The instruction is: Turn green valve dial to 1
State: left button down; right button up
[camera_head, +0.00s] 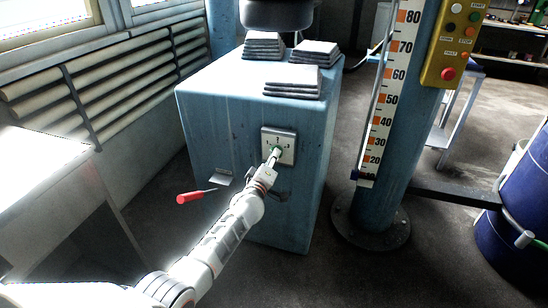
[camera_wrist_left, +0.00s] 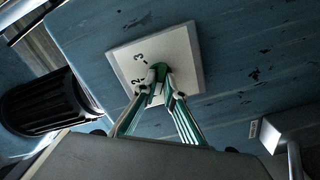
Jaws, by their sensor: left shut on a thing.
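The green valve dial (camera_wrist_left: 157,70) sits on a square pale plate (camera_wrist_left: 182,48) with printed numbers, on the front face of the blue cabinet (camera_head: 225,120). In the wrist view a 2 and a 3 can be read on the plate. In the head view the plate (camera_head: 289,150) is small and the dial is mostly hidden by my gripper. My left gripper (camera_wrist_left: 158,80) is shut on the dial, with a fingertip on each side of it. I cannot tell which number the dial points to. My right gripper is not in view.
A red-handled lever (camera_head: 190,197) sticks out left of the dial, low on the cabinet. Stacked grey pads (camera_head: 292,82) lie on the cabinet top. A blue column (camera_head: 379,200) with a number scale stands to the right, and a blue drum (camera_head: 520,220) beyond it.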

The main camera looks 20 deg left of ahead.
pick_arm(q)
jog(key=shift+f, duration=0.1)
dwell(0.4)
jog(key=c, duration=2.1)
grip_release()
jog(key=shift+c, duration=0.2)
jog(key=shift+s, duration=0.1)
jog(key=s, duration=1.2)
